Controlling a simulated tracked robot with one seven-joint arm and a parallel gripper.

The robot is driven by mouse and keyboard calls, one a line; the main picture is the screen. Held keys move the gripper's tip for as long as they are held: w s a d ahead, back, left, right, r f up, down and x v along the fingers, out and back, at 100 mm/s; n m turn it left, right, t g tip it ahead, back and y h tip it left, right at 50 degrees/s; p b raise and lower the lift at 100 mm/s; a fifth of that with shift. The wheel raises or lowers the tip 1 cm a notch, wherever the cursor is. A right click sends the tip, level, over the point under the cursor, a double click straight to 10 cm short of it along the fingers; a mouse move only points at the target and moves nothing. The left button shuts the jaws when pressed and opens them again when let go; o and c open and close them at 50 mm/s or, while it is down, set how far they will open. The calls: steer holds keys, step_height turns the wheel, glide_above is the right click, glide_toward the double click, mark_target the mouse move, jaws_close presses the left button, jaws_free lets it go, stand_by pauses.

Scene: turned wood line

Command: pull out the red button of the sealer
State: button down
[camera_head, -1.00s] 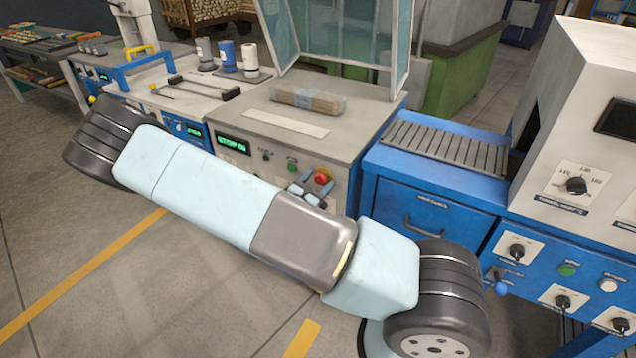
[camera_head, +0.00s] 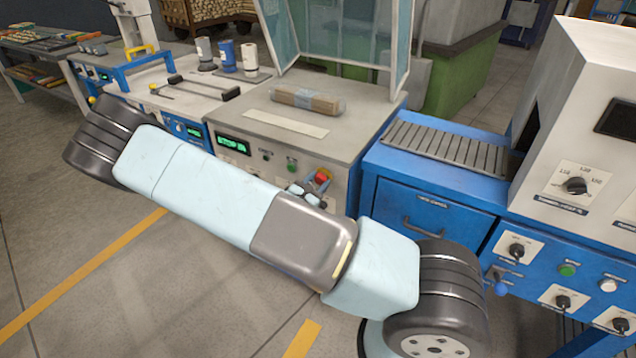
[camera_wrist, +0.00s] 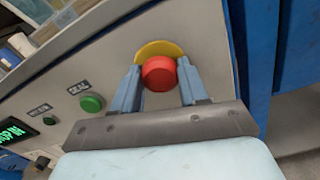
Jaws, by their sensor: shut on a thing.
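The sealer (camera_head: 345,137) is a light grey cabinet with a sloped front panel, and a clear hood stands raised over its top. Its red button (camera_head: 322,176) is on the right of that panel; in the wrist view the red button (camera_wrist: 159,74) stands in front of a yellow disc (camera_wrist: 160,48). My gripper (camera_wrist: 160,78) has one blue finger on each side of the red button, shut on it. In the head view my arm hides part of the panel, and only the fingers show near the button.
A green button (camera_wrist: 92,103) marked SEAL and a green-lit display (camera_wrist: 14,131) are left of the red button on the panel. A wrapped bundle (camera_head: 308,100) lies on the sealer. A blue machine with a roller conveyor (camera_head: 446,149) stands close on the right. Floor is open in front.

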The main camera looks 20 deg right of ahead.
steer(key=shift+v, duration=0.9)
steer(key=c, duration=0.6)
jaws_free()
steer(key=v, duration=1.3)
steer(key=shift+s+a+f, duration=0.1)
steer(key=shift+s+a, duration=0.15)
steer(key=shift+s, duration=0.1)
